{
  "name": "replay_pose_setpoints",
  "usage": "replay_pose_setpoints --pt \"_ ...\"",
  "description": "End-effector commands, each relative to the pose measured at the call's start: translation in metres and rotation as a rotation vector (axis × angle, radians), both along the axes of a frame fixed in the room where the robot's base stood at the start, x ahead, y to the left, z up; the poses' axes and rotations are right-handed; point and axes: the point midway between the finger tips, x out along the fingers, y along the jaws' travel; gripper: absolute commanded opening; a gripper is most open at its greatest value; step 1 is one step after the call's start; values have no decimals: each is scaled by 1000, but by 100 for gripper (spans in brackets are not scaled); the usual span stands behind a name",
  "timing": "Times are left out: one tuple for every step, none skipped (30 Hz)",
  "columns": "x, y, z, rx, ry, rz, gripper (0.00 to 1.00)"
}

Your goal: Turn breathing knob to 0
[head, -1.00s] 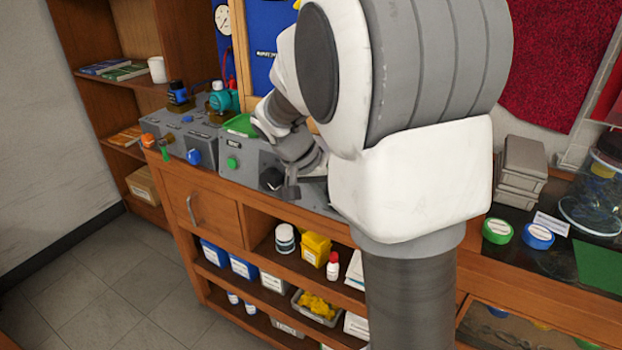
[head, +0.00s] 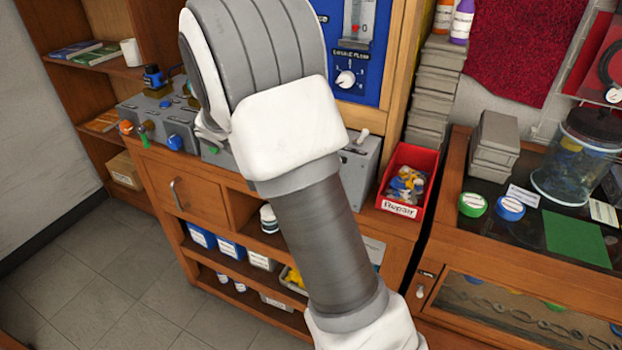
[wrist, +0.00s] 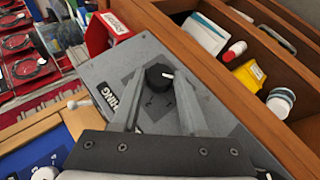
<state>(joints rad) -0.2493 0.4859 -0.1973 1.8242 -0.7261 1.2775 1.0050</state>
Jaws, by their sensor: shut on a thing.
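In the wrist view, the breathing knob (wrist: 158,77) is a black round knob with a white pointer mark toward its right side. It sits on the grey face of a box (wrist: 215,115) with a partly covered label ending in "HING". My gripper (wrist: 157,84) has one finger on each side of the knob and is shut on it. The dial marks around the knob are too small or hidden to read. In the head view, my arm hides the knob and the gripper; the right part of the grey box (head: 362,168) shows beside the arm.
A toggle switch (head: 362,135) sticks up from the box. A red "Repair" bin (head: 403,185) stands to its right. A blue panel with a white knob (head: 345,79) rises behind. A grey console with a blue knob (head: 175,142) is at left. Open shelves lie below.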

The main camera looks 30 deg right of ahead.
Motion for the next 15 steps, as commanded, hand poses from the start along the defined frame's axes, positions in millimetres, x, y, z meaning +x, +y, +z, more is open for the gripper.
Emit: replay_pose_setpoints --pt "0 0 0 -1 1 1 0" --pt "0 0 0 -1 1 2 0" --pt "0 0 0 -1 1 2 0" --pt "0 0 0 -1 1 2 0" --pt "0 0 0 -1 1 2 0" --pt "0 0 0 -1 1 2 0" --pt "0 0 0 -1 1 2 0" --pt "0 0 0 -1 1 2 0" --pt "0 0 0 -1 1 2 49" --pt "0 0 0 -1 1 2 55" --pt "0 0 0 -1 1 2 60" --pt "0 0 0 -1 1 1 67" --pt "0 0 0 -1 1 1 73" --pt "0 0 0 -1 1 1 74" --pt "0 0 0 0 0 1 74"
